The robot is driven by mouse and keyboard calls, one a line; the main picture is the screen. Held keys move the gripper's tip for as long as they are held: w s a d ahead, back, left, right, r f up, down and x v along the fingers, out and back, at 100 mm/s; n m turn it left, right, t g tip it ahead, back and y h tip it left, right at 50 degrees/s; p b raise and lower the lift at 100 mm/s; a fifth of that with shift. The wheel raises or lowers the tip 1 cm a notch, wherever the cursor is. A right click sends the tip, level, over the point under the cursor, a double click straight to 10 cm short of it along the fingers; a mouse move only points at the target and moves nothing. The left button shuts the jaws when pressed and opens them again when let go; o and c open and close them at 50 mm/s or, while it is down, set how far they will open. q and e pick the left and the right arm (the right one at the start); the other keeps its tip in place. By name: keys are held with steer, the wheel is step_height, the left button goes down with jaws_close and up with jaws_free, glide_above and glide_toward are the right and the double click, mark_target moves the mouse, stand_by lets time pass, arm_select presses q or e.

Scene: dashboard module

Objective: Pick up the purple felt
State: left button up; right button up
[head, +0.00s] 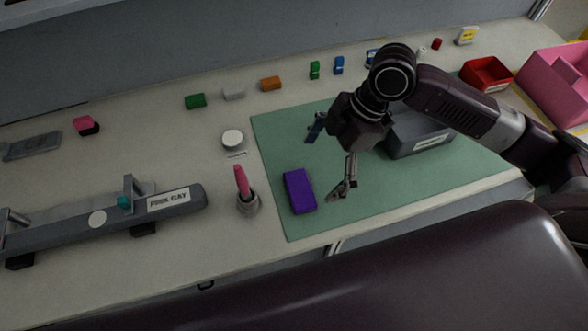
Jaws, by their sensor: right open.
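The purple felt (300,191) is a small, flat-topped purple block. It lies on the left part of the green mat (275,145), near the mat's front edge. My right gripper (328,165) is above the mat, with its arm coming in from the right. Its fingers are spread wide and nothing is between them. One finger ends just right of the purple felt and the other points at the mat behind it. I cannot tell whether a fingertip touches the mat. My left gripper is not in view.
A grey box (420,142) stands on the mat behind my right gripper. A grey labelled fixture (150,210) lies further left. Several small coloured blocks line the back. A red bin (487,74) stands at right.

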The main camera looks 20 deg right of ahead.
mark_target(300, 188)
steer(key=shift+w+a+f, duration=0.1)
steer(key=shift+w+f, duration=0.15)
steer(key=shift+f, duration=0.05)
steer(key=a+f, duration=0.1)
steer(key=s+a+f+p, duration=0.1)
steer(key=f, duration=0.1)
steer(key=x, duration=0.2)
steer(key=shift+w+a+f+p, duration=0.2)
steer(key=shift+w+f+p, duration=0.05)
steer(key=shift+w+p, duration=0.05)
steer(key=shift+a+f, duration=0.1)
steer(key=shift+f, duration=0.2)
steer(key=c, duration=0.8)
steer(key=shift+c, duration=1.1)
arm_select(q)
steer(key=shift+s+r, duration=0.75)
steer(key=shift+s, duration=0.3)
